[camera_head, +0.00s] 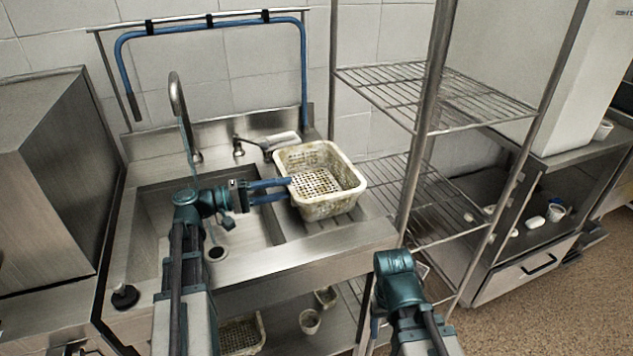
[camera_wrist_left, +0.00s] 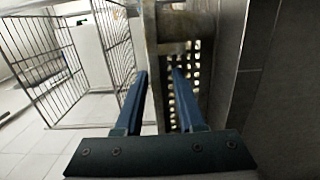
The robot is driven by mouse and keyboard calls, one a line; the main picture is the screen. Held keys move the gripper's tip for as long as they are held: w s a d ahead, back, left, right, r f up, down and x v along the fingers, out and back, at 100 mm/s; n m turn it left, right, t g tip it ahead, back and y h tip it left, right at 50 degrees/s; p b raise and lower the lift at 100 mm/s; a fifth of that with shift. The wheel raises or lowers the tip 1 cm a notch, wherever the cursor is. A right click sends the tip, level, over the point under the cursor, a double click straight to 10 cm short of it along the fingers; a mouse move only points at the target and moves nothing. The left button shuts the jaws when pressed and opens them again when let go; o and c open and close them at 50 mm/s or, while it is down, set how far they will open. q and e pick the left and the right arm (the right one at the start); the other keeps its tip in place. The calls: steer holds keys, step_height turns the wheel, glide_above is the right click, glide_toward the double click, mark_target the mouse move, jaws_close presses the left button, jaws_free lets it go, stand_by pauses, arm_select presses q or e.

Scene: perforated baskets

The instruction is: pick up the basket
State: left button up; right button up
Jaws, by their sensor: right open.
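A cream perforated basket (camera_head: 320,178), stained and empty, sits upright on the right side of the sink unit. My left gripper (camera_head: 289,189) reaches in from the left, with its blue fingertips at the basket's left side. The fingers are parted, one above the other in the head view. In the left wrist view, the gripper (camera_wrist_left: 157,78) is open and a perforated surface (camera_wrist_left: 186,90) shows between and beyond the fingers. Whether they touch the basket I cannot tell. My right gripper (camera_head: 380,300) is low at the right, open, mostly hidden by its own wrist and away from the basket.
The sink basin (camera_head: 165,210) with a faucet (camera_head: 180,105) lies left of the basket. A metal wire shelf rack (camera_head: 425,190) stands close on the right. Another basket (camera_head: 243,335) and small cups (camera_head: 310,320) are on the lower shelf. A steel box (camera_head: 50,180) stands at left.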

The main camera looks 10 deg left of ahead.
arm_select(q)
jaws_close()
steer(key=shift+s+d, duration=0.1)
steer(key=shift+s, duration=0.05)
stand_by(0.9)
